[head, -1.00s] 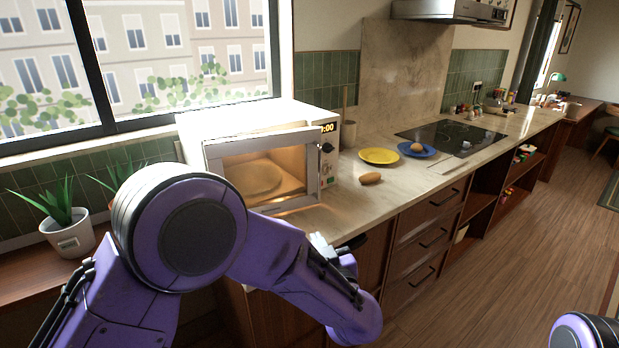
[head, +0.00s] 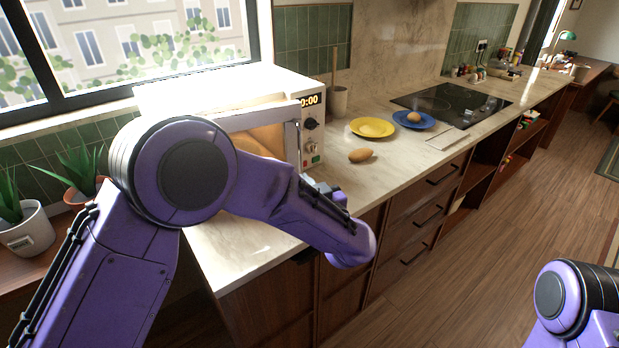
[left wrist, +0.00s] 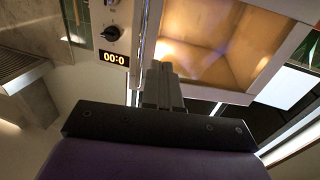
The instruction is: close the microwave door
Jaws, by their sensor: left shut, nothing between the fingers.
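The white microwave (head: 235,88) stands on the counter below the window. Its door (head: 293,140) now sits close to the front face, left of the control panel (head: 312,135); I cannot tell whether it is fully flush. My purple left arm hides the door's lower left part. In the left wrist view the lit window (left wrist: 225,40), the door's frame, the knob (left wrist: 112,33) and the display (left wrist: 114,58) show close up. My left gripper (left wrist: 161,72) is shut and empty, its tips by the door's handle-side edge; contact is unclear. My right gripper is out of view.
A potato-like item (head: 361,156), a yellow plate (head: 372,128) and a blue plate (head: 414,120) lie on the counter right of the microwave. Beyond is a black cooktop (head: 452,104). Potted plants (head: 25,230) stand at left.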

